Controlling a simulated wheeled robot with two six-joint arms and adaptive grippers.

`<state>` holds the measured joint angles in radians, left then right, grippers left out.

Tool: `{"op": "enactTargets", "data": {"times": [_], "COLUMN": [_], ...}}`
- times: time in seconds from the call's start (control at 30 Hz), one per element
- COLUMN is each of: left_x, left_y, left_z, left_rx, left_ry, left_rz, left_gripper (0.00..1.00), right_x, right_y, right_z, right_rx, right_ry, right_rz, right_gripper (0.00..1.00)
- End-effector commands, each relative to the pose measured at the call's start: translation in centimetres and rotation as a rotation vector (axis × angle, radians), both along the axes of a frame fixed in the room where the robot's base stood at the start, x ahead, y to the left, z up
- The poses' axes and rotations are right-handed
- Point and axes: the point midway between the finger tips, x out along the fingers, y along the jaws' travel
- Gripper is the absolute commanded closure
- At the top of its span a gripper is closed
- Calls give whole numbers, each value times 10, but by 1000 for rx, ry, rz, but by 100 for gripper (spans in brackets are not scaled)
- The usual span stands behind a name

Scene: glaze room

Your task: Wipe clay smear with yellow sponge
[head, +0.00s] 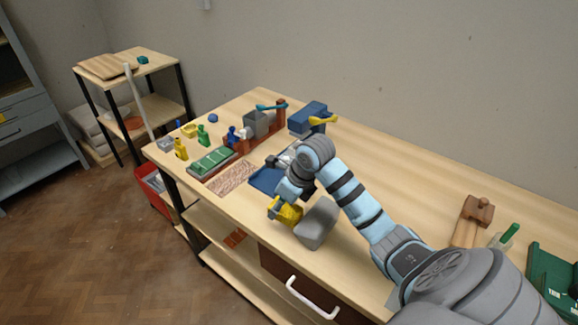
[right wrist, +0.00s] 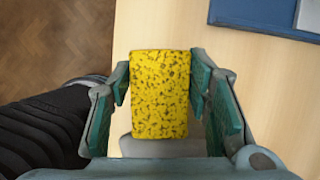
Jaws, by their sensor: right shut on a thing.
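The yellow sponge (head: 290,215) is in my right gripper (head: 282,206), near the front edge of the workbench. In the right wrist view the sponge (right wrist: 160,95) is speckled with dark pores and sits between the two green-padded fingers of the right gripper (right wrist: 160,80), which are shut on it. Bare wood shows beside and beyond it. My left gripper is not in view.
A grey block (head: 317,223) stands close beside the right gripper. A blue tray (head: 265,181) and a speckled reddish patch (head: 231,179) lie beyond it. A green-topped box (head: 212,161) and small bottles (head: 181,149) stand farther left. A wooden mallet (head: 473,219) lies right.

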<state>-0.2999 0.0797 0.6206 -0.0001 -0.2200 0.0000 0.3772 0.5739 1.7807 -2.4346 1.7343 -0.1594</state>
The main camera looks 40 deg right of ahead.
Motion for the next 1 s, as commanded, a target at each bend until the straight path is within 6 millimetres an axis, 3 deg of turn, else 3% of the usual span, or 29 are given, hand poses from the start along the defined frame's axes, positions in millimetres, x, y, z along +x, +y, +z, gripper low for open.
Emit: {"op": "enactTargets", "data": {"times": [0.4, 1.0], "left_x": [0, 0], "left_y": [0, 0], "left_z": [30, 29], "left_rx": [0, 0], "left_ry": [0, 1], "left_rz": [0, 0], "left_gripper": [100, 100], "right_x": [-4, -4], "right_y": [-5, -6], "right_z": [35, 36], "right_rx": [-1, 0], "right_ry": [1, 0], "right_rz": [-11, -12], "right_gripper": [81, 81]}}
